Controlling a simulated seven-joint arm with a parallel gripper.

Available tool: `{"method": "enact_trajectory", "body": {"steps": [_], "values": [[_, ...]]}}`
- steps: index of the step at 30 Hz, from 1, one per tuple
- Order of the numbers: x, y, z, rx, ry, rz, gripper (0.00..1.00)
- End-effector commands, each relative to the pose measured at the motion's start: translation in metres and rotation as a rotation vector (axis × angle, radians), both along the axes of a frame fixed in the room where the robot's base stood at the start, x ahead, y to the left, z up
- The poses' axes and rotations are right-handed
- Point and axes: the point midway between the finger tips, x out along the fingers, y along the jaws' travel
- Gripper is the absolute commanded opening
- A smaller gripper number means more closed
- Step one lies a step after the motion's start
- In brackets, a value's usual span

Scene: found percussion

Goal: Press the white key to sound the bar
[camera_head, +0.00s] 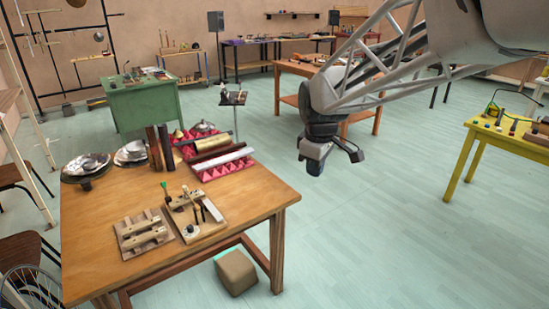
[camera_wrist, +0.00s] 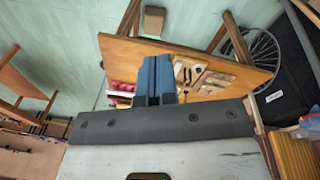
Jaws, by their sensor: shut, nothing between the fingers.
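A wooden board (camera_head: 187,231) with small levers and rods lies on the wooden table's front part. A narrow white strip (camera_head: 213,210) on its right side looks like the white key. Beside it on the left is a second board (camera_head: 130,243) with pale wooden bars. Both boards are small in the wrist view, right of my fingers. My gripper (camera_head: 316,166) hangs in the air right of the table, well apart from the boards. In the wrist view my gripper (camera_wrist: 156,58) shows blue fingers together, shut and empty. Which bar the key sounds, I cannot tell.
The wooden table (camera_head: 250,198) also bears red foam (camera_head: 230,171) with tubes and metal bowls (camera_head: 85,166) behind the boards. A beige block (camera_head: 236,272) is on the floor by the table. A yellow table (camera_head: 465,175) stands right. Floor between is open.

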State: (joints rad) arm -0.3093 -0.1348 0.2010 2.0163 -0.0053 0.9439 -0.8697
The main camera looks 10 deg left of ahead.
Motion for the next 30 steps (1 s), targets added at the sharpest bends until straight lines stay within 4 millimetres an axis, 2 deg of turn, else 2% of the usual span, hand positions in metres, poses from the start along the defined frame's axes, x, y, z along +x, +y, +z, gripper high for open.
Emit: {"method": "enact_trajectory", "body": {"steps": [6,15,30], "values": [[0.033,0.04,-0.015,-0.016,0.013,0.156,0.0],[0.071,0.098,-0.04,-0.037,0.028,0.371,0.0],[0.12,0.203,-0.096,-0.066,0.052,0.731,0.0]]}}
